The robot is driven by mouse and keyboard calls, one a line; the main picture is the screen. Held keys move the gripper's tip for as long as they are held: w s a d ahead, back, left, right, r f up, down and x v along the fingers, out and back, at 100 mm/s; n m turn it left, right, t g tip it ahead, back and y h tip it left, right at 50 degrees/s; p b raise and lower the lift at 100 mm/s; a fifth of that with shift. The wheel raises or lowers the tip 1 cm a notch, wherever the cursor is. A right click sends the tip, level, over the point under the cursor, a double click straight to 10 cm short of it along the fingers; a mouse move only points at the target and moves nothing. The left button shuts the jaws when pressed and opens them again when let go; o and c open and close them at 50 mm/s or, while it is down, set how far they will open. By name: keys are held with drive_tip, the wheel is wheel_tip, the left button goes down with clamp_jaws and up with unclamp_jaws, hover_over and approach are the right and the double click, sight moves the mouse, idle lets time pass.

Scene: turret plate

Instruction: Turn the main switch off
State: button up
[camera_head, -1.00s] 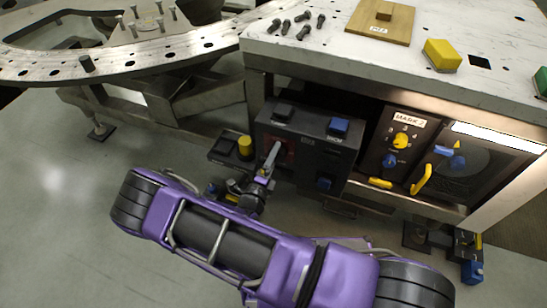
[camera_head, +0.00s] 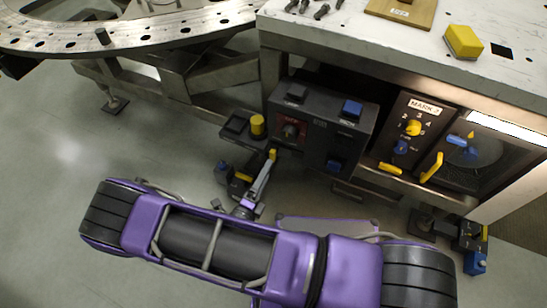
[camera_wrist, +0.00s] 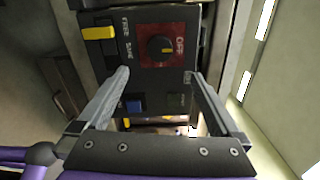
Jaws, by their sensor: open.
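The main switch appears to be the round dark knob on a red plate (camera_head: 290,130) on the front of the black control box (camera_head: 320,135). The knob also shows in the wrist view (camera_wrist: 162,47), with sideways lettering that looks like "OFF" beside it; a light mark shows at the knob, but its exact setting is hard to tell. My gripper (camera_head: 266,170) is open and empty, in front of and a little below the knob. In the wrist view its two fingers (camera_wrist: 158,76) are spread wide, with the knob between and beyond their tips, not touched.
A yellow button (camera_head: 257,124) stands on a box left of the knob. Blue buttons (camera_head: 351,109) sit on the control box.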

drive_tip(key=shift+v, duration=1.4)
